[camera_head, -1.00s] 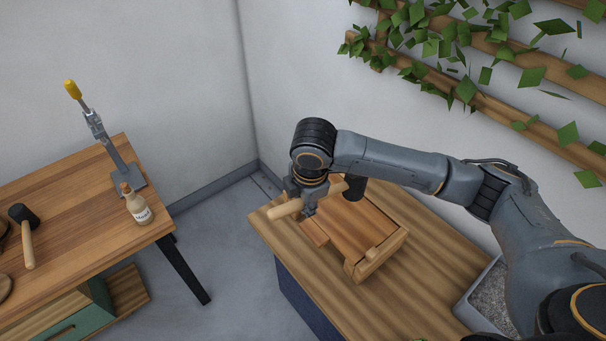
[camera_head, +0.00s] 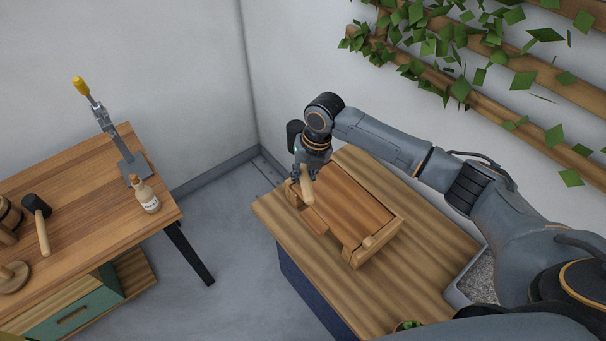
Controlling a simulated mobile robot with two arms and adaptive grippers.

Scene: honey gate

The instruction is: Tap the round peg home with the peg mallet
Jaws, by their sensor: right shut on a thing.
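A small pale wooden piece (camera_head: 369,242), perhaps the round peg, shows at the near right rail of the wooden frame (camera_head: 350,205). My left gripper is not in view.
The frame rests on a wooden bench (camera_head: 290,232). A grey tray (camera_head: 478,280) is at the bench's right. The left table (camera_head: 100,225) holds another black-headed mallet (camera_head: 40,220), a bottle (camera_head: 146,196) and a yellow-handled clamp (camera_head: 115,140). A floor gap separates the tables.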

